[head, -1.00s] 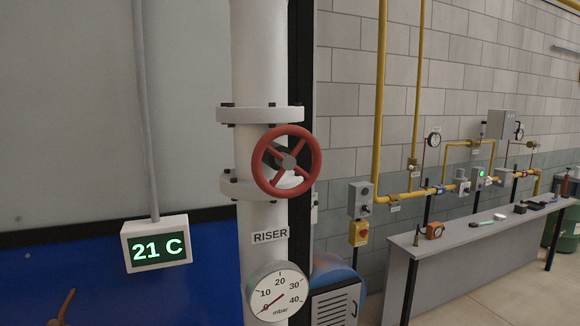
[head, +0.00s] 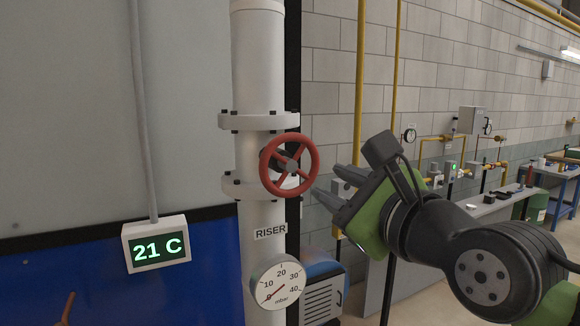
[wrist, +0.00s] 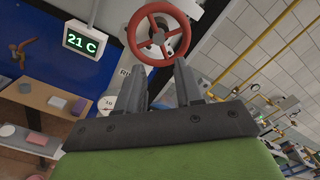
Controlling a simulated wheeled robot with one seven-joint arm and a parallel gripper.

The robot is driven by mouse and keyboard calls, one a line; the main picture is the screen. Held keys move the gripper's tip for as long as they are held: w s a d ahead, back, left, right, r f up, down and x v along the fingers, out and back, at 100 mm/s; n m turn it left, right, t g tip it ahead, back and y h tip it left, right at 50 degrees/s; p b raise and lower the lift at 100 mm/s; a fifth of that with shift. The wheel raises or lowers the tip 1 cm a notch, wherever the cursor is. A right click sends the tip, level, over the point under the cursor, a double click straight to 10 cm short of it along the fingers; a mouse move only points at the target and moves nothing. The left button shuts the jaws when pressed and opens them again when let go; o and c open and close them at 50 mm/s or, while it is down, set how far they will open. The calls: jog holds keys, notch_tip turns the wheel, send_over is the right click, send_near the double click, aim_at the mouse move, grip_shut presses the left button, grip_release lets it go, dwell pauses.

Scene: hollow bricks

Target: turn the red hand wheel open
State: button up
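The red hand wheel (head: 291,165) has a round rim with spokes and sits on the flanged valve body of the white riser pipe (head: 259,70). The wheel also shows at the top of the wrist view (wrist: 158,38). My gripper (head: 334,190) is to the right of the wheel and slightly lower in the head view, apart from it. In the wrist view its two fingers (wrist: 159,82) stand apart with nothing between them, pointing toward the lower part of the wheel. A round mbar gauge (head: 278,283) below the RISER label has its needle near the low end.
A 21 C display (head: 157,246) hangs left of the pipe. A grey bench (head: 455,235) and yellow gas pipes (head: 360,90) run along the brick wall at right. A blue and grey unit (head: 322,295) stands low behind the pipe. The space in front of the wheel looks clear.

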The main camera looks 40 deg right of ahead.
aim_at(292, 167)
jog(key=p+x, duration=0.1)
jog(key=x, duration=1.2)
jog(key=shift+w+f+p, duration=0.1)
jog(key=shift+w+p, duration=0.1)
jog(key=shift+p, duration=0.15)
jog(key=shift+s, duration=0.1)
jog(key=shift+c, duration=0.6)
grip_shut()
